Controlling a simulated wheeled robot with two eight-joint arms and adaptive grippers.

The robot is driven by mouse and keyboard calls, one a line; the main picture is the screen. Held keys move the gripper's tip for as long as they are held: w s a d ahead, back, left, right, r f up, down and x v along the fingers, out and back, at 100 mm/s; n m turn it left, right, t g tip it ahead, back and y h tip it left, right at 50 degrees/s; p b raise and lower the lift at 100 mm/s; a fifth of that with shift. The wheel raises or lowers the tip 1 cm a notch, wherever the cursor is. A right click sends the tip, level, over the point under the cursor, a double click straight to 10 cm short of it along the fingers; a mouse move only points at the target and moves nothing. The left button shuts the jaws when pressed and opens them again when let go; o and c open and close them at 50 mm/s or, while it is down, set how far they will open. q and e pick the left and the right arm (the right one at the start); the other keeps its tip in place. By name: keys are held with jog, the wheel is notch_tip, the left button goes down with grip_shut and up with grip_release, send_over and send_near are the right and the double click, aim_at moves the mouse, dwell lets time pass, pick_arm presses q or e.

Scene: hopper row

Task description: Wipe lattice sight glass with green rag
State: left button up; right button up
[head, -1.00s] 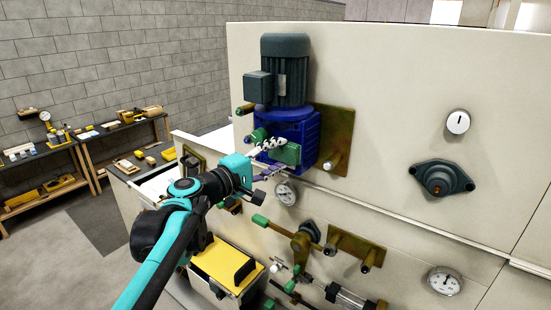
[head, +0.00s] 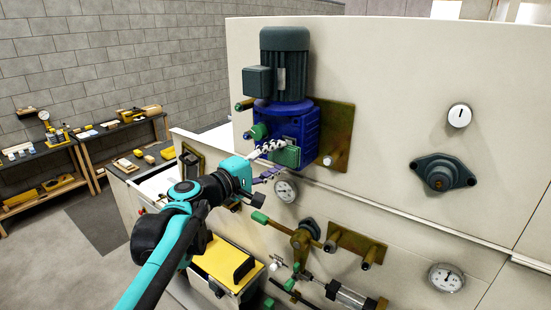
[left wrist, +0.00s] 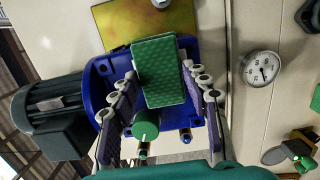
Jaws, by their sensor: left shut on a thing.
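My left gripper (head: 266,161) reaches in from the left and is shut on the green rag (head: 287,157), a textured, pad-like block. In the left wrist view the rag (left wrist: 160,70) sits between the two finger rows, in front of a blue pump housing (left wrist: 198,110). I cannot tell whether the rag touches the housing. I cannot tell for sure which part is the lattice sight glass. A clear cylinder (head: 346,294) shows low on the panel, and a brass-framed window (head: 191,160) stands at the left, apart from the rag. My right gripper is not in view.
A dark motor (head: 285,65) stands above the blue housing. A round gauge (head: 285,190), brass valve fittings (head: 301,240) and a yellow-topped box (head: 222,262) lie below the gripper. Workbenches stand at the far left.

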pick_arm(q)
jog(key=shift+w+d, duration=0.4)
jog(key=shift+w, duration=0.15)
jog(key=shift+f, duration=0.1)
dwell(0.3)
jog(key=shift+f+b, duration=0.8)
jog(key=shift+f, duration=0.15)
jog(key=shift+r, duration=0.15)
notch_tip(320, 180, up, 4)
jog(key=p, duration=0.3)
jog(key=shift+s, duration=0.1)
